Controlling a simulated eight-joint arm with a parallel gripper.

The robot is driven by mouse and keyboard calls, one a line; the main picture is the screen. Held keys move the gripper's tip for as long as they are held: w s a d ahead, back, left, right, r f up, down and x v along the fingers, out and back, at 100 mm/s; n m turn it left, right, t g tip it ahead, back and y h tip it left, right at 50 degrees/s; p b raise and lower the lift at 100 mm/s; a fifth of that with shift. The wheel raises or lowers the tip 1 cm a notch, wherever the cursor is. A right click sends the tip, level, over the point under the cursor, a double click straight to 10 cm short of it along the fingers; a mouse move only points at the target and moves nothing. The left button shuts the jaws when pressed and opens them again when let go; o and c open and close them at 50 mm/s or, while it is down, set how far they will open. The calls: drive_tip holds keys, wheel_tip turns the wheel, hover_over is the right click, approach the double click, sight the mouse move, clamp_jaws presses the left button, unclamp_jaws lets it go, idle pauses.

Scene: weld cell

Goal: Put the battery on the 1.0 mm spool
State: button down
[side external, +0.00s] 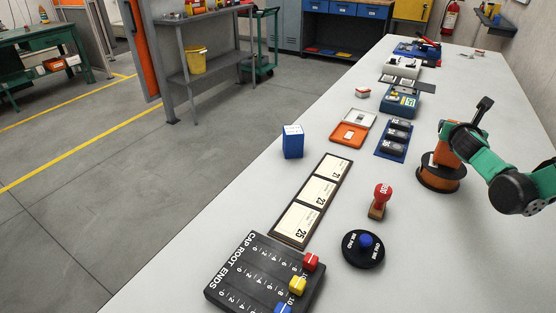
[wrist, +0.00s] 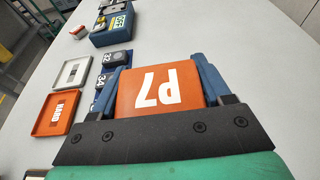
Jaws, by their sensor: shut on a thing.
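An orange block marked P7 (wrist: 162,88), which I take to be the battery, sits between the blue fingers of my gripper (wrist: 163,72) in the wrist view. My gripper is shut on it. In the side view the orange block (side external: 446,152) shows at my gripper (side external: 443,150), directly over a spool (side external: 440,182) with black flanges and an orange winding. I cannot tell whether the block touches the spool's top. The spool's size marking is not readable, and the wrist view does not show the spool.
A stamp with a red handle (side external: 382,192) and a black disc with a blue knob (side external: 363,252) stand nearer the camera. A blue tray (side external: 378,151) of dark numbered pieces and an orange tray (side external: 338,136) lie left of the spool. Bare table lies between stamp and spool.

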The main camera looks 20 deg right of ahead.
drive_tip(key=shift+f, duration=0.35)
unclamp_jaws()
drive_tip(key=shift+r, duration=0.15)
drive_tip(key=s+a+r+m+g+y, duration=0.1)
drive_tip(key=s+a+m+y, duration=0.4)
drive_tip(key=m, duration=0.8)
drive_tip(key=s+a+r+m+g+y, duration=0.2)
drive_tip(key=s+a+m+y, duration=0.3)
drive_tip(key=s+a+m, duration=0.6)
drive_tip(key=shift+s+a+r+m, duration=0.35)
drive_tip(key=shift+r+m, duration=0.2)
drive_tip(key=shift+m, duration=0.95)
